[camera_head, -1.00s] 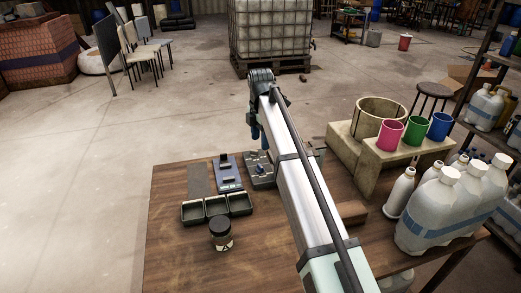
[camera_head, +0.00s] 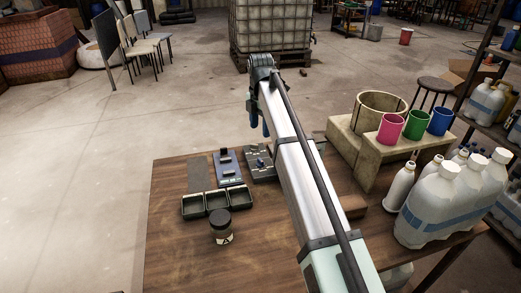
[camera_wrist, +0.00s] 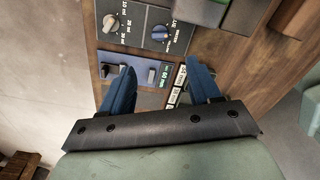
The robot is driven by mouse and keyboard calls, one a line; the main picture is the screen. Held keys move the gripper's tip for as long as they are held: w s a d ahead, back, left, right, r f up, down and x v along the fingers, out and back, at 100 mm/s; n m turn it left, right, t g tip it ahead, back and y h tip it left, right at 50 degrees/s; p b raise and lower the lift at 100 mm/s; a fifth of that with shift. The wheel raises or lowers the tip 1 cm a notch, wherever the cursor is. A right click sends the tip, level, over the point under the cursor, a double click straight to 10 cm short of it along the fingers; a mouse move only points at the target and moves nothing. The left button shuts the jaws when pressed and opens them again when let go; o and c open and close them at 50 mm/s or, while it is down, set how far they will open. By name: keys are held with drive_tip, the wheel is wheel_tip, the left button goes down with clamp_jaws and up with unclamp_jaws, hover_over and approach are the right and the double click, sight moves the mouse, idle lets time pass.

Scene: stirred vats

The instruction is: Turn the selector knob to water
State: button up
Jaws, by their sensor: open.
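In the wrist view a dark panel carries a blue knob (camera_wrist: 158,32) with small white print around it, which looks like the selector knob. The print is too small to read surely, and I cannot tell which label the knob points at.
In the head view a blue panel (camera_head: 229,167) and a grey panel (camera_head: 261,165) lie on the wooden table (camera_head: 180,260). Black trays (camera_head: 205,203) and a dark jar (camera_head: 221,227) stand nearer. Coloured cups (camera_head: 391,127) and white jugs (camera_head: 430,207) crowd the right. The front-left table is clear.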

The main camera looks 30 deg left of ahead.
sight(260, 160)
wheel_tip(260, 160, down, 14)
drive_tip(key=shift+r, duration=0.25)
idle(0.3)
